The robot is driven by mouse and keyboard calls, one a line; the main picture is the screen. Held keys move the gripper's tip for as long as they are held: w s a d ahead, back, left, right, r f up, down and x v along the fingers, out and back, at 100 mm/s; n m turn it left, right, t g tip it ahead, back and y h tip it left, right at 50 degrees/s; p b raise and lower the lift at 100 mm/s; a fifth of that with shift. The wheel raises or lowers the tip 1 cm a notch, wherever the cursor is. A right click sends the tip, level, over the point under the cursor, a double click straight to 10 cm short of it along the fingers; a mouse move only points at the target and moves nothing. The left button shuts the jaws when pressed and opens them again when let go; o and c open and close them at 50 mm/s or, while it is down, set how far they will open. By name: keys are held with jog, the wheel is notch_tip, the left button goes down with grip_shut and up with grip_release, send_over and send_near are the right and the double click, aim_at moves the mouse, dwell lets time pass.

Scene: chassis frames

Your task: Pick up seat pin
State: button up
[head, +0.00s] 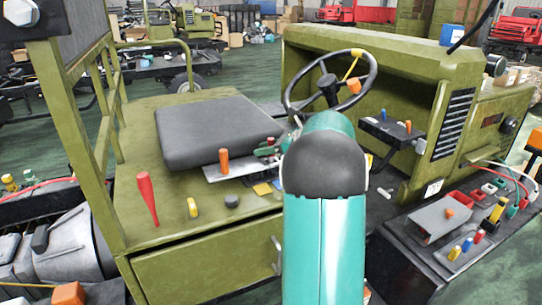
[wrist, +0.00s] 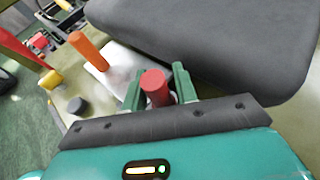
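A red cylindrical pin (wrist: 155,88), which I take to be the seat pin, sits between the two green fingers of my gripper (wrist: 159,86) in the wrist view. It is beside the front edge of the dark seat cushion (wrist: 215,45). The fingers are on both sides of the pin, close to it; whether they touch it I cannot tell. In the head view my gripper (head: 268,151) is low at the right end of a pale metal plate (head: 245,168), by the cushion (head: 218,132). A bit of red shows there. The pin's lower end is hidden.
An orange peg (head: 224,161) stands on the plate to the left. A red tapered handle (head: 148,198), a yellow peg (head: 192,207) and a black knob (head: 232,201) stand on the green deck. The steering wheel (head: 330,82) is just behind my arm.

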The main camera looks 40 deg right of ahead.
jog(key=c, duration=0.6)
grip_shut()
jog(key=shift+r, duration=0.1)
